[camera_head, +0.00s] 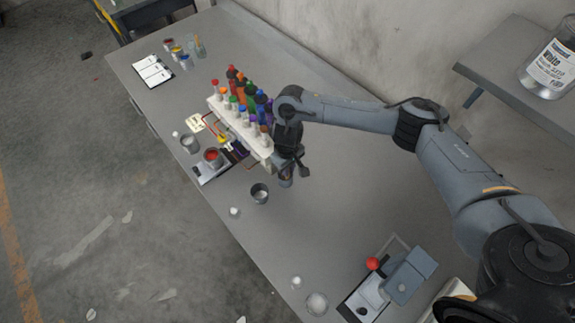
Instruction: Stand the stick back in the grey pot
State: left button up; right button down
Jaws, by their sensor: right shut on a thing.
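A small dark grey pot (260,194) stands upright on the bench, just left of and below my right gripper (286,180) in the head view. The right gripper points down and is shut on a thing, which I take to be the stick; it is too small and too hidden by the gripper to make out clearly. The gripper and the dark pot are apart in the picture. Another grey pot (190,144) stands further left, and I cannot tell for certain which is the task's pot. My left gripper is not in view.
A white rack (262,151) of several coloured bottles stands close behind the gripper. A red-knobbed device (372,265) stands at the lower right. The bench (315,230) between is clear. A wall shelf (525,90) is at right.

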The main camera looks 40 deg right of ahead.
jog(key=shift+f, duration=0.75)
jog(key=shift+f, duration=0.1)
jog(key=c, duration=1.1)
grip_release()
jog(key=shift+f, duration=0.1)
notch_tip(320, 180, up, 5)
jog(key=shift+w+f+p, duration=0.1)
jog(key=shift+f+p, duration=0.1)
jog(key=shift+p, duration=0.75)
jog(key=shift+r, duration=0.65)
